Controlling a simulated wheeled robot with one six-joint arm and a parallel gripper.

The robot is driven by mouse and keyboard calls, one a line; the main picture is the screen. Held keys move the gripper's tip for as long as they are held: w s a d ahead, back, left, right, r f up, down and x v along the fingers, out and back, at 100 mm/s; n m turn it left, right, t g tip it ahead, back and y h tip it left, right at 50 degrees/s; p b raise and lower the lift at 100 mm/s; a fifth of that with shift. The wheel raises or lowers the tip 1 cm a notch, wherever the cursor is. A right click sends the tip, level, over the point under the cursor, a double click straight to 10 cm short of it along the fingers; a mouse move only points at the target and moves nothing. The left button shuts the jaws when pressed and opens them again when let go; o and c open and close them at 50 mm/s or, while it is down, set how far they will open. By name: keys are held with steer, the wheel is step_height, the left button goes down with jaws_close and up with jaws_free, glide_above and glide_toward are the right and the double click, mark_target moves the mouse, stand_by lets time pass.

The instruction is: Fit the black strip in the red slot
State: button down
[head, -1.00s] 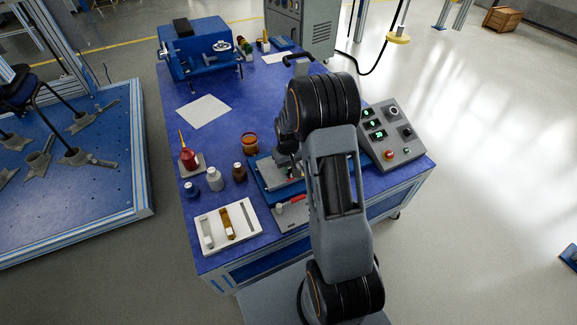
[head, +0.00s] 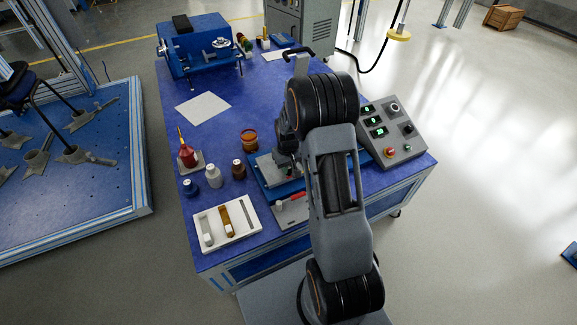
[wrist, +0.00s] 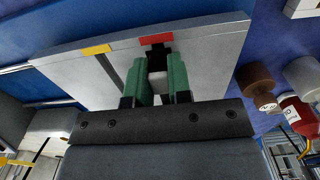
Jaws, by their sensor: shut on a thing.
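My gripper (wrist: 158,79) shows in the wrist view with two green fingers close together, just below a red mark (wrist: 156,40) on a grey plate (wrist: 212,60). A dark piece (wrist: 157,52), apparently the black strip, shows between the fingertips by the red mark, with a pale block face below it. The fingers hide most of the red slot, and I cannot tell how deep the strip sits. A dark slot (wrist: 108,69) runs from a yellow mark (wrist: 96,50) on the same plate. In the head view my arm partly covers the plate.
A white tray (head: 243,238) with compartments stands at the table's front left. Several bottles, including a brown one (head: 238,169) and a red one (head: 187,154), stand left of the plate. A control box (head: 397,145) is at right.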

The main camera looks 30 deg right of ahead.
steer(key=shift+f, duration=0.15)
steer(key=c, duration=1)
jaws_free()
steer(key=shift+o, duration=0.2)
step_height(320, 180, up, 14)
steer(key=p, duration=0.3)
steer(key=shift+p, duration=0.35)
steer(key=s+a+r+t+p, duration=0.1)
steer(key=s+a+r+p, duration=0.2)
steer(key=s+r+p, duration=0.3)
steer(key=s+a+r+t+p, duration=0.1)
steer(key=s+a+r+p, duration=0.2)
steer(key=r, duration=1.3)
steer(key=s+a+r+t+p, duration=0.1)
steer(key=s+a+r+p, duration=0.3)
steer(key=s+r+p, duration=0.5)
step_height(320, 180, up, 2)
steer(key=p, duration=0.3)
steer(key=shift+s+t, duration=0.3)
steer(key=shift+s, duration=0.05)
